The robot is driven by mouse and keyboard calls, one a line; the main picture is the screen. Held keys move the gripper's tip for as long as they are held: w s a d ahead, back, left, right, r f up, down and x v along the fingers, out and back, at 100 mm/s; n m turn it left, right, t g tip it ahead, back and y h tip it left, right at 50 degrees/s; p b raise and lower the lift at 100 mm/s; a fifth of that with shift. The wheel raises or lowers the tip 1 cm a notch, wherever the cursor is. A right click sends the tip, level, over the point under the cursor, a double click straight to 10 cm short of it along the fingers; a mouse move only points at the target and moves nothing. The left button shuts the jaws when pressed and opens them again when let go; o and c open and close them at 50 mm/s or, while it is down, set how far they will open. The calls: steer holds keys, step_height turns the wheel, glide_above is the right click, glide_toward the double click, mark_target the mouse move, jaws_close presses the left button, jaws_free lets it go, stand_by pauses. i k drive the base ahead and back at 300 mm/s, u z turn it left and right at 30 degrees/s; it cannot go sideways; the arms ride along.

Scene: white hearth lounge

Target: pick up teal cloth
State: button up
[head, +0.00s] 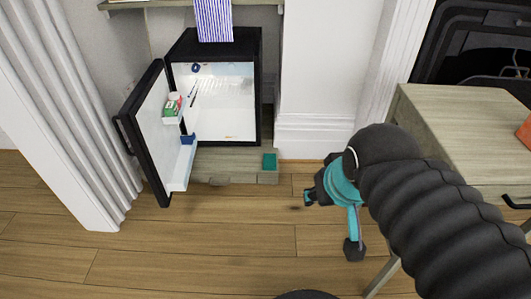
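The teal cloth (269,161) looks like a small folded rectangle. It lies on the right end of a low wooden platform (230,168), just right of the open black fridge. My gripper (331,223), black with teal parts, is to the right of the cloth and lower in the picture, apart from it. Its fingers are spread, with nothing seen between them. The cloth is not covered by my arm.
The black fridge (255,90) has its door (160,140) swung open to the left, with a green-and-white carton (172,106) in it. A wooden table (450,130) stands at right, partly behind my arm. The wood floor (200,235) in front is clear.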

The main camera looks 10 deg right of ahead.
mark_target(270, 160)
steer(key=k, duration=1.05)
steer(key=u, duration=0.55)
steer(key=i, duration=1.8)
steer(key=z, duration=1.3)
steer(key=i, duration=0.55)
steer(key=z, duration=0.6)
